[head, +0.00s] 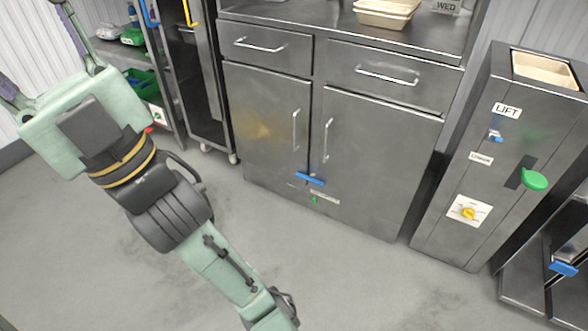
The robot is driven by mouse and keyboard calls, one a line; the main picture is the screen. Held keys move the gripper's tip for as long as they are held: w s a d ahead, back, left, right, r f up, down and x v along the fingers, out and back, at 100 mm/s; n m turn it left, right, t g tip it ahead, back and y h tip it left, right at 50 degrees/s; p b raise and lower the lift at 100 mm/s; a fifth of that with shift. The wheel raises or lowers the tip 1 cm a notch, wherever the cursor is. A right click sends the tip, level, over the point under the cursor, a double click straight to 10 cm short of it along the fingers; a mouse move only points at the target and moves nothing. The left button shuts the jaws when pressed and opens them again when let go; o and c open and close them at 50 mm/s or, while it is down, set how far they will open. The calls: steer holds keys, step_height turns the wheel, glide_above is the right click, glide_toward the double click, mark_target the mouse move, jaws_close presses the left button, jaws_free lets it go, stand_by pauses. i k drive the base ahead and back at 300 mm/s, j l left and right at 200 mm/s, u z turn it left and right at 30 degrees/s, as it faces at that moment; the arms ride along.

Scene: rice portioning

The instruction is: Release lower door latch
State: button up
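A blue latch lever (311,180) sits low on the steel cabinet, at the bottom of the seam between its two doors. It lies nearly level, tilted slightly down to the right. A small pale label (325,197) and a small green mark (314,200) are just below it. The left door (255,125) and right door (375,155) both look shut. My arm crosses the left side of the head view and runs down to the bottom edge, apart from the latch. No gripper fingers can be made out.
A steel unit labelled LIFT (475,190) with a green knob (534,180) and a yellow dial (468,213) stands right of the cabinet. A wheeled rack (205,90) stands left. Pale trays (385,15) rest above. The grey floor (330,265) before the cabinet is clear.

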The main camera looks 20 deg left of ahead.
mark_target(311, 178)
steer(key=i+j+u, duration=0.3)
steer(key=i+j, duration=0.55)
steer(key=i, duration=0.15)
